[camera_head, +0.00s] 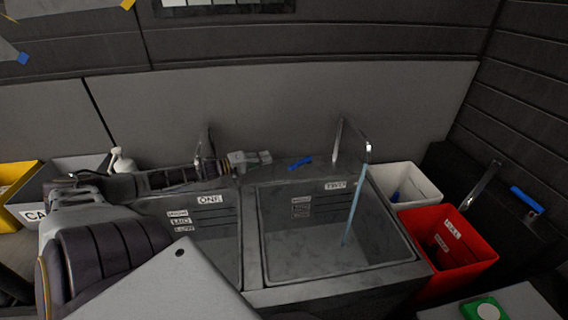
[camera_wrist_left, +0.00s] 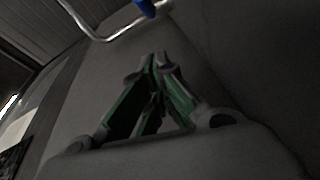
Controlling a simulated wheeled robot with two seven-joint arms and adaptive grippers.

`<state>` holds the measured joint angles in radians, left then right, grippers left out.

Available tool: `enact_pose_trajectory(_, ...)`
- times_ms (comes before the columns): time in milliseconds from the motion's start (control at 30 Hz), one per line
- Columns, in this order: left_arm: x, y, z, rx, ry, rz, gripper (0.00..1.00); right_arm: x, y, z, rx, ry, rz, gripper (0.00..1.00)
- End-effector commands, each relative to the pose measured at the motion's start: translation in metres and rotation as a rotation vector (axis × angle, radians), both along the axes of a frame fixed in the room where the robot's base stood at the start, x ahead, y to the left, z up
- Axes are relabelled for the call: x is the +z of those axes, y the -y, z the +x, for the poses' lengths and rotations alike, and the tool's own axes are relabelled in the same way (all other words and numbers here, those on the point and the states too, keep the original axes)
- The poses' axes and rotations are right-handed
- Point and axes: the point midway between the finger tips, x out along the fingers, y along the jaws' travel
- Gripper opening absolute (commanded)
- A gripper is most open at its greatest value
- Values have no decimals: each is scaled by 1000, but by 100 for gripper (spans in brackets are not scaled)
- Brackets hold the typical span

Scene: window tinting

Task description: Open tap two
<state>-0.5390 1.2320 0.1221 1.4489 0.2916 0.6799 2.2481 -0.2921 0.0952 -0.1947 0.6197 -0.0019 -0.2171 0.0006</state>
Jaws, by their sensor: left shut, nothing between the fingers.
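Tap two (camera_head: 341,140) is a thin metal spout at the back of the right basin (camera_head: 330,260), whose back wall carries a label reading TWO. A pale blue stream (camera_head: 354,208) runs down from its spout into that basin. Tap one (camera_head: 205,145) stands behind the left basin labelled ONE, partly behind my left arm. My left gripper (camera_head: 250,159) is at the back of the basins, between the two taps and apart from tap two. In the left wrist view my left gripper (camera_wrist_left: 155,68) has its fingertips together, empty. A bent metal pipe (camera_wrist_left: 118,33) with a blue end shows beyond it. My right gripper is not seen.
A blue tool (camera_head: 300,163) lies on the ledge between my left gripper and tap two. A white bin (camera_head: 425,185) and a red bin (camera_head: 480,262) stand right of the basins. A white bottle (camera_head: 122,162) stands at the left. The wall is close behind the taps.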

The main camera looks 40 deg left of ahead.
Motion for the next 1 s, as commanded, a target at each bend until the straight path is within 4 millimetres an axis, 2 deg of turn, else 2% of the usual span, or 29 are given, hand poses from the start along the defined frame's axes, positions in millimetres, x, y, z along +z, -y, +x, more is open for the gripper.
enact_pose_trajectory(200, -1, 4, 11, 1, 1, 1, 0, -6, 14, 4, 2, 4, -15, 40)
enact_pose_trajectory(667, -2, 13, 31, 0, 1, 1, 0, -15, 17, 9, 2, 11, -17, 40)
enact_pose_trajectory(1000, -2, 18, 44, 1, 1, 1, 0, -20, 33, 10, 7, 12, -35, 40)
